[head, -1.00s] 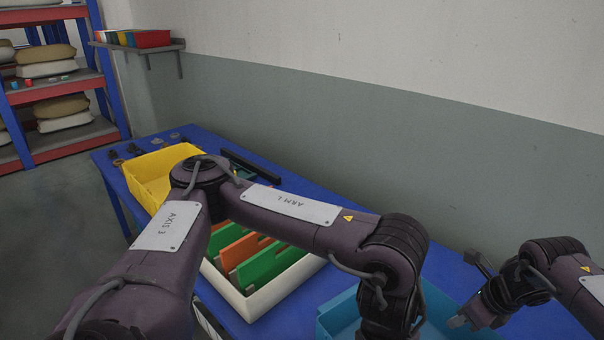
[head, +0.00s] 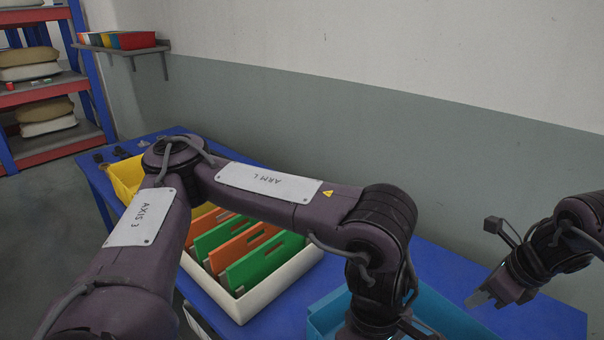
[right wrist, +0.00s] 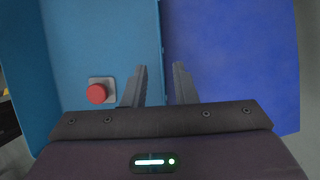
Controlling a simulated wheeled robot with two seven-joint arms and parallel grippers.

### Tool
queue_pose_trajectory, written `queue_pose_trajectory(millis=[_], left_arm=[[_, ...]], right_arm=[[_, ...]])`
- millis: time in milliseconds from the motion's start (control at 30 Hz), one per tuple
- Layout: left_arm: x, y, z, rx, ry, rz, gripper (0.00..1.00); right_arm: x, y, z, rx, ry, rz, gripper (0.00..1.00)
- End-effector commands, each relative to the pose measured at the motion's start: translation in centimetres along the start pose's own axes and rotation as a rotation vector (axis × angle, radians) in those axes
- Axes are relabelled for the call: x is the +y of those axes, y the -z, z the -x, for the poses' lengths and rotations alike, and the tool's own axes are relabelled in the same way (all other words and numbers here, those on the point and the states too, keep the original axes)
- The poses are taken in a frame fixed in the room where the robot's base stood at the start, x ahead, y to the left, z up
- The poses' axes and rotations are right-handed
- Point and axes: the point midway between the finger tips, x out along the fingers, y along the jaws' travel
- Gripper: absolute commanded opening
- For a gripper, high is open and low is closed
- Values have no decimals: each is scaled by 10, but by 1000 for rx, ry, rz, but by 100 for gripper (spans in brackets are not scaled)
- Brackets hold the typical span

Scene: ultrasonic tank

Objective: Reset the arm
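My right gripper (head: 480,298) is at the right of the head view, above the blue table beside the light-blue tank. In the right wrist view its two fingers (right wrist: 161,84) stand apart with nothing between them. They point over the edge between the tank (right wrist: 95,40) and the bare table top. The tank also shows in the head view (head: 440,312), partly hidden by my left arm. My left arm (head: 268,185) crosses the middle of the head view and bends down over the tank. Its gripper is below the picture edge.
A white bin (head: 250,308) holds green and orange upright panels. A yellow bin (head: 122,182) stands behind it, partly hidden. The blue table (head: 540,318) is bare at the right. A shelf rack (head: 85,135) stands at the far left.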

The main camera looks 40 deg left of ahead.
Motion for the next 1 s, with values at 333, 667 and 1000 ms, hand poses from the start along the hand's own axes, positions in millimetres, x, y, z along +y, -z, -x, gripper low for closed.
queue_pose_trajectory(millis=[333, 667, 1000], left_arm=[[0, 0, 0, 0, 0, 0, 25], [0, 0, 0, 0, 0, 0, 25], [24, -34, 10, -143, -46, 82, 25]], right_arm=[[0, 0, 20, 1, -2, -1, 25], [0, 0, 19, 0, -1, 0, 25], [1, -24, 27, -136, -33, -174, 25]])
